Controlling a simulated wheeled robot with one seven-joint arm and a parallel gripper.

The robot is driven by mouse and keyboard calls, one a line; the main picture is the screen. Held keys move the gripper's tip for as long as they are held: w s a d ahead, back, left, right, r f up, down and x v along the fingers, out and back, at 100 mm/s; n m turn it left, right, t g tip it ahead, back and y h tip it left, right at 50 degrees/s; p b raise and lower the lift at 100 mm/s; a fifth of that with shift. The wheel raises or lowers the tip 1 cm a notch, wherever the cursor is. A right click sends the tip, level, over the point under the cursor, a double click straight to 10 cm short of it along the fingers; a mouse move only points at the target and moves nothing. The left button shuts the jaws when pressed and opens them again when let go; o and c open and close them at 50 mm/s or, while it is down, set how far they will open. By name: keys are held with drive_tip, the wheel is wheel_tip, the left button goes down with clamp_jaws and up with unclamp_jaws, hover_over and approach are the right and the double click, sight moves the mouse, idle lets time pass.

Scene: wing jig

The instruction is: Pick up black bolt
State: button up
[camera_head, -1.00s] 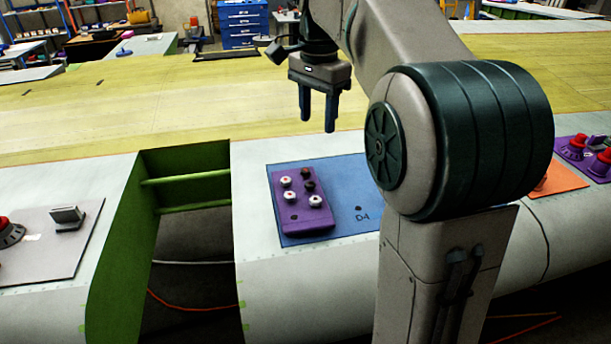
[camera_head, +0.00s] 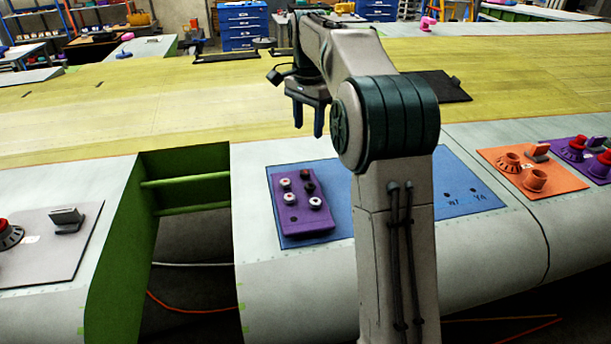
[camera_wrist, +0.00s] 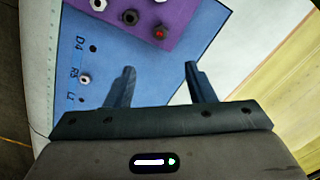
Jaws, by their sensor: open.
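A purple holder (camera_head: 290,214) lies on the blue mat with several bolts in its top. Two dark bolts show on its right side: a rear one (camera_head: 306,174) and a front one (camera_head: 309,187). My gripper (camera_head: 308,124) is open and empty, above and behind the holder. In the wrist view its fingers (camera_wrist: 160,70) are apart over the mat's edge, short of the holder.
The blue mat (camera_head: 459,190) has labelled holes; a white-topped piece (camera_wrist: 85,79) stands in one. My arm hides the mat's middle. An orange plate (camera_head: 537,176) with round fixtures is at right. A green-walled gap (camera_head: 185,160) opens at left, with a grey plate (camera_head: 45,250) beyond.

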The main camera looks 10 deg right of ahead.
hover_over(305, 171)
drive_tip(key=f, duration=0.7)
drive_tip(key=shift+d+f, duration=0.35)
drive_tip(key=f, duration=0.1)
drive_tip(key=f+p, duration=0.2)
drive_tip(key=f, duration=0.1)
drive_tip(key=shift+s+a, duration=0.1)
drive_tip(key=shift+a, duration=0.25)
drive_tip(key=shift+f, duration=0.65)
drive_tip(key=c, duration=1.1)
